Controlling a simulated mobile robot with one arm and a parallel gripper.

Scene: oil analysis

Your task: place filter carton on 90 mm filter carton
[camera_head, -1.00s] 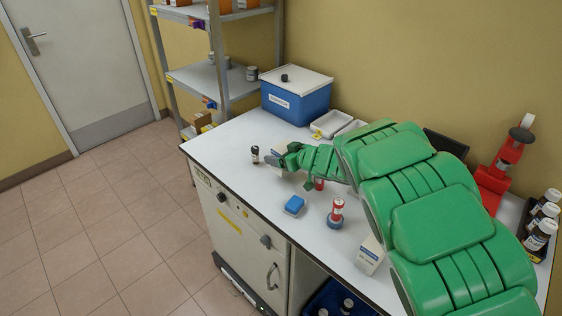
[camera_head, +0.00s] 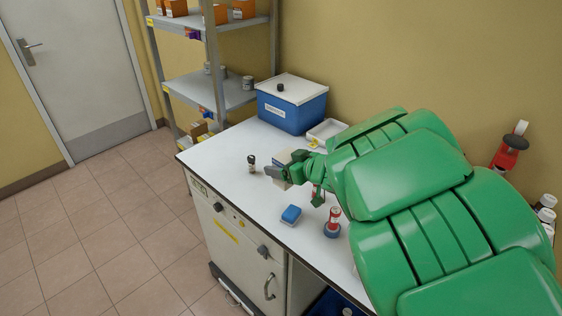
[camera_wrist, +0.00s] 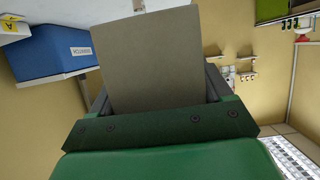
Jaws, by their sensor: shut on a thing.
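In the wrist view the carton (camera_wrist: 152,60) is a plain grey-beige panel between the two fingers of my gripper (camera_wrist: 160,92). The carton's label is not readable. I cannot pick out the 90 mm filter carton; orange and white cartons (camera_head: 243,9) stand on the upper shelf, too small to read.
A blue lidded box (camera_head: 291,108) and a white tray (camera_head: 325,130) stand at the back of the bench (camera_head: 215,150). A shelf rack (camera_head: 215,90) is at the left.

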